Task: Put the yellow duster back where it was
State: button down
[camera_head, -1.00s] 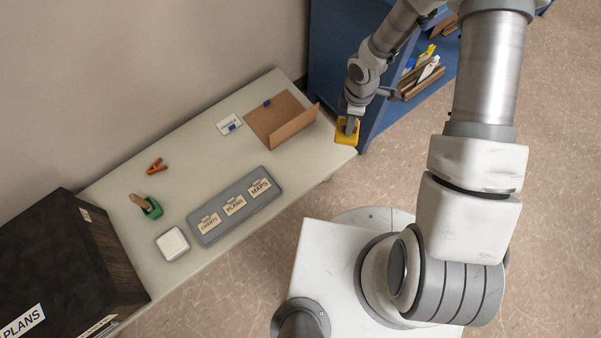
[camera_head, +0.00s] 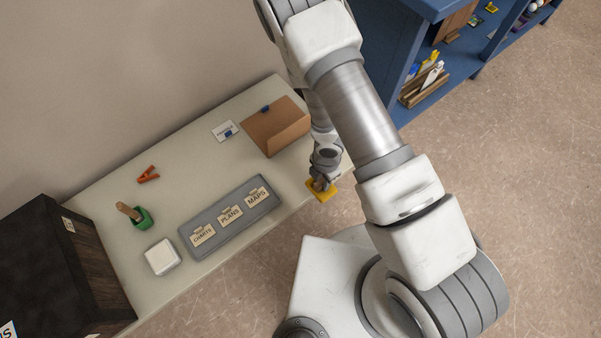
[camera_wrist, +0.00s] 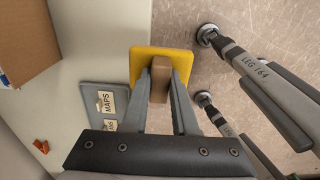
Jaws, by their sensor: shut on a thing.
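The yellow duster (camera_head: 327,193) is a flat yellow pad with a brown block handle. My gripper (camera_head: 321,184) is shut on it near the right front edge of the table (camera_head: 180,185). In the wrist view the yellow duster (camera_wrist: 143,58) sits at the tips of my gripper (camera_wrist: 161,88), whose fingers close on the brown handle. There the pad overlaps the table edge, partly over the floor. I cannot tell whether it touches the table.
On the table are a grey tray (camera_head: 186,236) with CHARTS, PLANS and MAPS cards, a brown folder (camera_head: 278,128), a label card (camera_head: 225,131), a red clip (camera_head: 148,174), a green holder (camera_head: 143,218) and a white block (camera_head: 161,257). A dark box (camera_head: 60,270) stands left, blue shelves (camera_head: 385,60) behind right.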

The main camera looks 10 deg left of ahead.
jog(key=w+a+f, duration=0.4)
jog(key=a, duration=0.1)
jog(key=w+a+f+b, duration=0.1)
jog(key=w+a+f, duration=0.1)
jog(key=w, duration=0.1)
jog(key=shift+w+a+f, duration=0.1)
jog(key=shift+a+f, duration=0.1)
jog(key=shift+a, duration=0.2)
jog(key=shift+f+b, duration=0.75)
jog(key=shift+f, duration=1.2)
jog(key=shift+f, duration=0.15)
jog(key=c, duration=0.7)
grip_release()
notch_tip(320, 180, up, 12)
jog(key=p, duration=0.4)
